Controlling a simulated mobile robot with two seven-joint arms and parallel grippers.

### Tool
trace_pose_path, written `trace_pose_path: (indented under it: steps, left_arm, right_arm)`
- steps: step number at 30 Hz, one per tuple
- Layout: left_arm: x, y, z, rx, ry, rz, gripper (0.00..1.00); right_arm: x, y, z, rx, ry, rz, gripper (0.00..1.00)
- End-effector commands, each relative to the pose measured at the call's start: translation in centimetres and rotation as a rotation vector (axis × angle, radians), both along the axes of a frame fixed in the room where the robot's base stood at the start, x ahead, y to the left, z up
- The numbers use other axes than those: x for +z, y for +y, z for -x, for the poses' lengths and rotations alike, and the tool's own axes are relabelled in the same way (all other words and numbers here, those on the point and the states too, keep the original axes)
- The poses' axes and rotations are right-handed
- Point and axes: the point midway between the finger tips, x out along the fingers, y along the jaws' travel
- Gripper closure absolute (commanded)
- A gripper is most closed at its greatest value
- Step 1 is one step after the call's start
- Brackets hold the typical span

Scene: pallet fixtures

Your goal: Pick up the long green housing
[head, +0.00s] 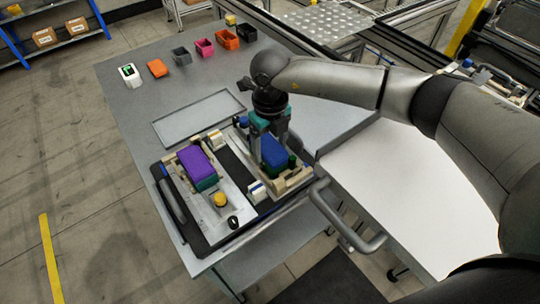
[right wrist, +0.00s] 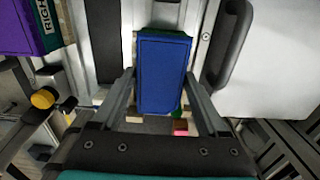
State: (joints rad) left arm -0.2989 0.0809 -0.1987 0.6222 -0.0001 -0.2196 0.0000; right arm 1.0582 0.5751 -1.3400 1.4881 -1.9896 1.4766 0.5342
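A blue-topped block (head: 274,152) sits in the right-hand fixture on the pallet. In the right wrist view the blue top (right wrist: 164,75) fills the middle, with a dark green edge behind it. My right gripper (head: 270,131) points down over this block. Its fingers (right wrist: 160,75) stand on either side of the block, apart, with a thin gap seen on the left; contact on the right cannot be told. A purple-topped block (head: 196,163) with a green lower body (head: 207,183) sits in the left-hand fixture; its green side bears lettering in the wrist view (right wrist: 50,28). My left gripper is not in view.
The dark pallet (head: 192,238) has a yellow button (head: 220,199) and a handle (head: 172,203). An empty grey tray (head: 198,117) lies behind it. Several small coloured bins, including a pink one (head: 205,47), stand at the table's back. A white surface (head: 385,185) adjoins on the right.

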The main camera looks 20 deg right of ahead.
Motion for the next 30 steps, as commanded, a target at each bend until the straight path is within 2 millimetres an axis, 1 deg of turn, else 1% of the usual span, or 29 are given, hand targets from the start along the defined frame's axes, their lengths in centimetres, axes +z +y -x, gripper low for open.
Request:
trace_pose_path:
  steps: [1,2,18,26,30]
  left_arm:
    - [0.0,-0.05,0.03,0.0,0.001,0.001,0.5]
    - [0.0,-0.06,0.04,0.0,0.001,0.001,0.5]
    - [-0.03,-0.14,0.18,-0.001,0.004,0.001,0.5]
    - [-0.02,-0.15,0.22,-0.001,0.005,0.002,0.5]
    - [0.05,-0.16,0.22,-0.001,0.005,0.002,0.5]
  right_arm:
    - [0.03,-0.01,-0.01,0.0,0.0,0.0,0.3]
    - [0.03,-0.01,-0.01,0.0,0.0,0.0,0.34]
    - [0.06,-0.02,-0.03,0.0,-0.001,0.0,0.94]
    - [0.18,-0.01,-0.07,0.0,-0.002,-0.001,0.95]
    - [0.92,0.0,-0.12,0.0,-0.003,-0.001,0.95]
